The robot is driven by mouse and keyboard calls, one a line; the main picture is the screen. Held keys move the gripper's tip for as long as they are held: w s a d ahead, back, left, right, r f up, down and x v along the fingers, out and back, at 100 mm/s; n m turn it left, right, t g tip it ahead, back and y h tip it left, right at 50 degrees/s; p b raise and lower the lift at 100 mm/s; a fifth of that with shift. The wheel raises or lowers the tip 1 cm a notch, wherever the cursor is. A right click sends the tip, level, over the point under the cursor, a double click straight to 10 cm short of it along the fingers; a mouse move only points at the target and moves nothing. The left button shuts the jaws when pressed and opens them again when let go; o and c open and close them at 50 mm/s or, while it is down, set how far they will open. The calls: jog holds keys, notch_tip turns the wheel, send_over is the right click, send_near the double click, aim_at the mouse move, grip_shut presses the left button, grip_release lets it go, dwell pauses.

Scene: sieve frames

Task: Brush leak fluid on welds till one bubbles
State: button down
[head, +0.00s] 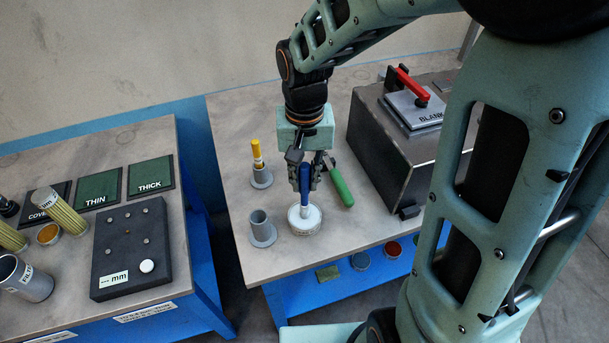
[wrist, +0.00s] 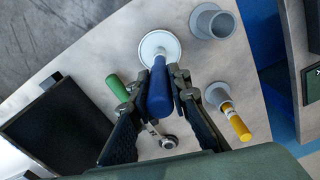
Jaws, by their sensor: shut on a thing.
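My gripper (head: 304,176) is shut on the blue handle (head: 305,190) of a brush held nearly upright over the right-hand bench. The wrist view shows the blue handle (wrist: 160,95) between the two fingers. The brush's pale lower end reaches down to a round white dish (head: 304,228), also seen in the wrist view (wrist: 159,41). Whether the tip touches the contents cannot be told. An empty grey holder (head: 262,231) stands left of the dish. I cannot make out any welds or bubbles.
A yellow-handled tool (head: 257,152) stands in another grey holder (head: 262,178). A green-handled tool (head: 341,187) lies close right of my gripper. A dark box (head: 390,150) with a plate marked BLANK and a red handle (head: 411,84) stands right. The left bench holds gauges and plates.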

aim_at(304, 166)
dwell(0.3)
notch_tip(304, 166, up, 7)
jog(key=p, duration=0.5)
jog(key=shift+s, duration=0.1)
dwell(0.7)
